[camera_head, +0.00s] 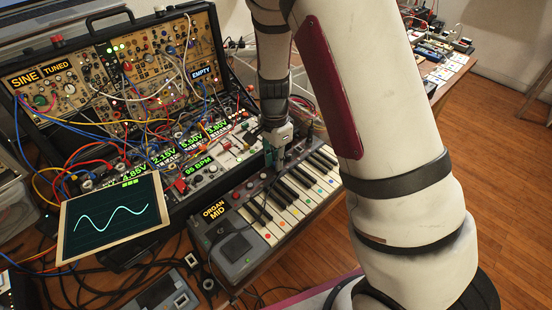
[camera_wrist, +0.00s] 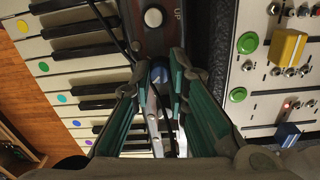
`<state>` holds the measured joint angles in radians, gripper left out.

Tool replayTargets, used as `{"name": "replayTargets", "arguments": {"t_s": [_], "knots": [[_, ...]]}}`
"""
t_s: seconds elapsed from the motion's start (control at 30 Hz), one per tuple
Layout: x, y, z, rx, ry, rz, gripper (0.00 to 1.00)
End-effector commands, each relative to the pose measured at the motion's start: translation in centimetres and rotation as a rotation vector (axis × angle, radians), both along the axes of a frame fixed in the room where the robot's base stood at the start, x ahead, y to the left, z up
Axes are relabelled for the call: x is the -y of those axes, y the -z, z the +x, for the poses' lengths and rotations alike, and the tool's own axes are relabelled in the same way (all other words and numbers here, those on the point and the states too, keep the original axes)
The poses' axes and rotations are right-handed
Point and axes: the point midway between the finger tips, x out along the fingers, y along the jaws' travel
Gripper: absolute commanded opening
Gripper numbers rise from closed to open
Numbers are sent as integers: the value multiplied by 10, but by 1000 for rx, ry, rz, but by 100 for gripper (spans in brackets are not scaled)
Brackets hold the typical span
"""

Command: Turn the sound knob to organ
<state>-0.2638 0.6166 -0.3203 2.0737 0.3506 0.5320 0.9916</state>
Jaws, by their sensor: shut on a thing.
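The keyboard (camera_head: 292,200) has white and black keys with coloured dots, and its label (camera_head: 213,209) reads ORGAN MID. My gripper (camera_head: 273,160) points down onto that strip, near the upper end of the keys. The knob is hidden behind the fingers in the head view. The knob's pointer mark and any sound names around it are not readable.
A modular synth case (camera_head: 215,40) with many patch cables stands behind the keyboard. A tablet with a sine wave (camera_head: 112,216) lies at left. A black cable (camera_wrist: 110,25) runs across the keys beside my fingers. A yellow switch cap (camera_wrist: 287,45) stands on the neighbouring panel.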

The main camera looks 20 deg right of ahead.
Motion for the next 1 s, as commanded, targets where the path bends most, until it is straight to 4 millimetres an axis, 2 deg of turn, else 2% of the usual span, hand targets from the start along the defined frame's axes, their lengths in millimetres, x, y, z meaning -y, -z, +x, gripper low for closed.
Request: {"name": "replayTargets", "arguments": {"t_s": [0.33,0.37,0.43,0.87,1.0], "knots": [[0,-1,2,5,3,0,0],[0,-1,2,5,3,0,20],[0,-1,2,5,3,0,35],[0,0,1,3,-2,0,36],[0,1,2,4,-60,1,36]]}}
